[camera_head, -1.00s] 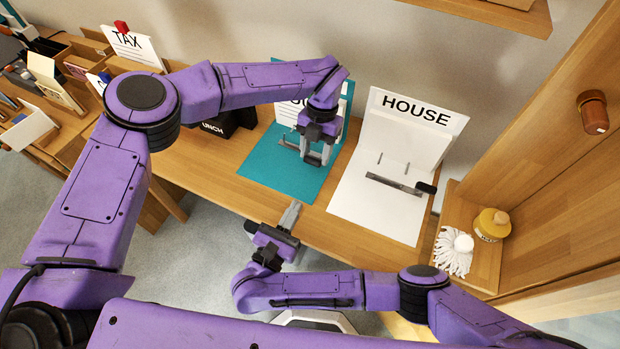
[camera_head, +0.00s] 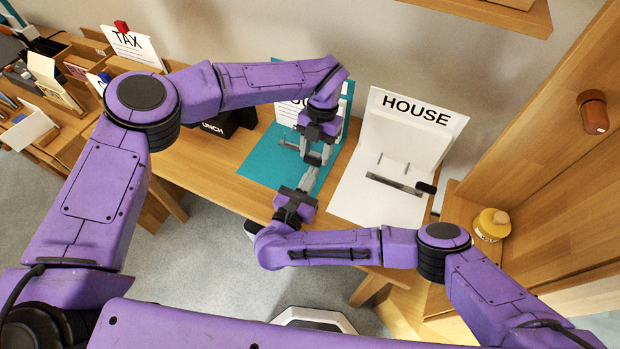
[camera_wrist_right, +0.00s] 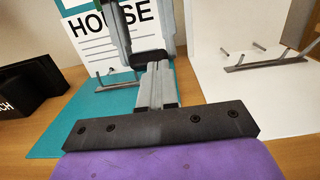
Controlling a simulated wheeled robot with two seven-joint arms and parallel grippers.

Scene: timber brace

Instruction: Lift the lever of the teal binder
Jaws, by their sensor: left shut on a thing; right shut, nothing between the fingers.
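The teal binder (camera_head: 262,160) lies open on the desk, its upright cover carrying a white label sheet partly hidden by my left arm. It also shows in the right wrist view (camera_wrist_right: 60,138), with the metal ring mechanism (camera_wrist_right: 108,78) on it. My left gripper (camera_head: 316,158) is over the right end of that mechanism and shut, seemingly on the lever, which is hidden by the fingers. My right gripper (camera_head: 308,178) is shut and empty, just in front of the left one, over the binder's near right part. Its fingers show in the right wrist view (camera_wrist_right: 156,85).
An open white binder (camera_head: 375,200) labelled HOUSE stands close on the right, with its own black-handled lever (camera_head: 426,188). A black box (camera_head: 228,122) is left of the teal binder. A yellow jar (camera_head: 491,225) and a wooden cabinet wall are at the right.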

